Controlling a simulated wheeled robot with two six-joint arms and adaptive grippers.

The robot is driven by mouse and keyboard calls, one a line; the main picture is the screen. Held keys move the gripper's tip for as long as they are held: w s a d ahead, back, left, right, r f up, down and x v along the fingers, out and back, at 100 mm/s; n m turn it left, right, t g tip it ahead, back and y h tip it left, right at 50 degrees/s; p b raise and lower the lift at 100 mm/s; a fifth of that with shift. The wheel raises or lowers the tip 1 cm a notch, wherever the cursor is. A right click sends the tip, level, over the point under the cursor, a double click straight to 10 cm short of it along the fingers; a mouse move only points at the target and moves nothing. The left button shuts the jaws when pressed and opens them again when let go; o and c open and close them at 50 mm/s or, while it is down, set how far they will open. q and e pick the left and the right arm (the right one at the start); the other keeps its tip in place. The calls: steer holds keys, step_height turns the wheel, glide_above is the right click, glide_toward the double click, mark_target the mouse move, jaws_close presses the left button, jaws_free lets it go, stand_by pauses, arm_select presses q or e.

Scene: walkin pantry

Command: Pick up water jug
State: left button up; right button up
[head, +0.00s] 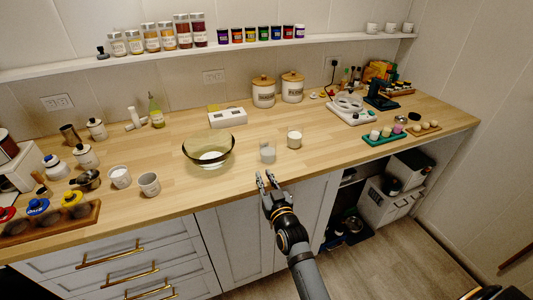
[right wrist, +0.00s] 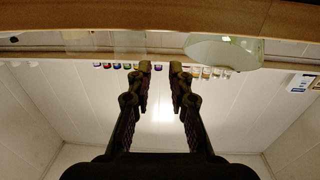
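A small clear vessel (head: 267,154), which may be the water jug, stands upright near the front edge of the wooden counter (head: 345,146). My right gripper (head: 267,179) is just in front of it at the counter's edge, with its fingers apart and nothing between them. The right wrist view also shows this gripper (right wrist: 160,68) open, below the counter edge in that picture. A faint see-through shape (right wrist: 130,43) there seems to be the same vessel. The gripper and the vessel appear apart.
A glass bowl with white contents (head: 208,150) stands left of the vessel, and a white cup (head: 294,139) stands close on its right. Two lidded jars (head: 264,92) stand behind. A green tray (head: 384,137) is farther right. The counter just behind the vessel is clear.

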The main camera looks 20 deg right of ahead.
mark_target(257, 158)
steer(key=w, duration=0.3)
steer(key=shift+w+d+f, duration=0.1)
steer(key=shift+w+d, duration=0.05)
steer(key=shift+w, duration=0.15)
steer(key=shift+w+r, duration=0.25)
steer(key=shift+r, duration=0.1)
steer(key=w, duration=0.4)
steer(key=shift+d+r, duration=0.2)
steer(key=shift+r, duration=0.05)
steer(key=shift+w, duration=0.35)
steer(key=shift+s, duration=0.15)
steer(key=shift+c, duration=0.7)
jaws_close()
